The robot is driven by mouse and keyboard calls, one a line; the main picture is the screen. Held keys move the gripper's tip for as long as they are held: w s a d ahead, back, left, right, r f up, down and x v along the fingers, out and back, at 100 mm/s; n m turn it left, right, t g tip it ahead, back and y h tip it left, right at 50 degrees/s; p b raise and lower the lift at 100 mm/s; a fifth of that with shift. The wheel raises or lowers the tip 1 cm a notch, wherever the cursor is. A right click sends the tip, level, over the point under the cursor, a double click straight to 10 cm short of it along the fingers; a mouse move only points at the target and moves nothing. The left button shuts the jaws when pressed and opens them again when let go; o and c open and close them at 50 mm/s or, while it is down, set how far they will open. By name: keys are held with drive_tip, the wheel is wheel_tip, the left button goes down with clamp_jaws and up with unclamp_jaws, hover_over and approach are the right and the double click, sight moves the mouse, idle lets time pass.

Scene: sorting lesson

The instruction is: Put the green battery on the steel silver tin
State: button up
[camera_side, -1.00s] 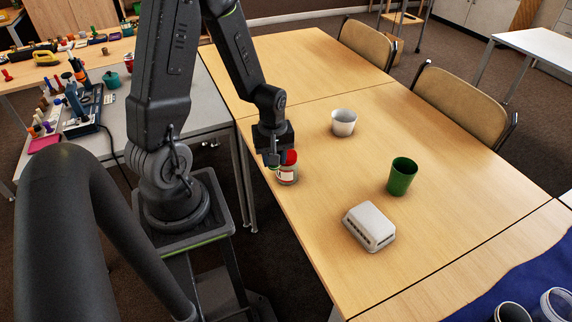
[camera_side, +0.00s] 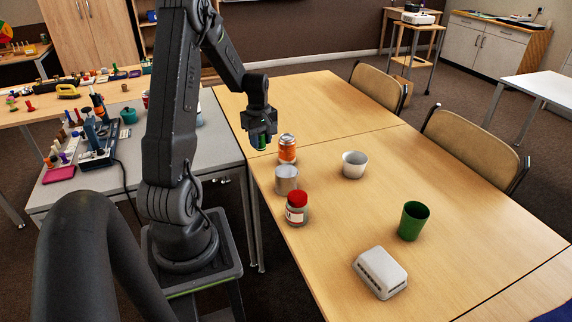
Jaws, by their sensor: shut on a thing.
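My gripper (camera_side: 260,136) is shut on a small green battery (camera_side: 261,145) and holds it above the table's left edge. Only the lower part of the battery shows below the fingers. The steel silver tin (camera_side: 286,180) stands upright on the table, below and to the right of my gripper. Nothing is seen on its top. The battery is apart from the tin.
An orange can (camera_side: 287,150) stands just behind the tin, and a red-lidded jar (camera_side: 297,213) just in front of it. A white cup (camera_side: 354,165), a green cup (camera_side: 413,221) and a white box (camera_side: 380,273) stand farther right. The table's (camera_side: 345,215) middle is clear.

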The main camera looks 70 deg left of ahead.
hover_over(286, 171)
wheel_tip(286, 171, down, 5)
drive_tip(key=shift+r, duration=0.1)
drive_tip(key=shift+f, duration=1.9)
drive_tip(key=shift+f, duration=0.1)
drive_tip(key=o, duration=1)
drive_tip(key=shift+c, duration=0.2)
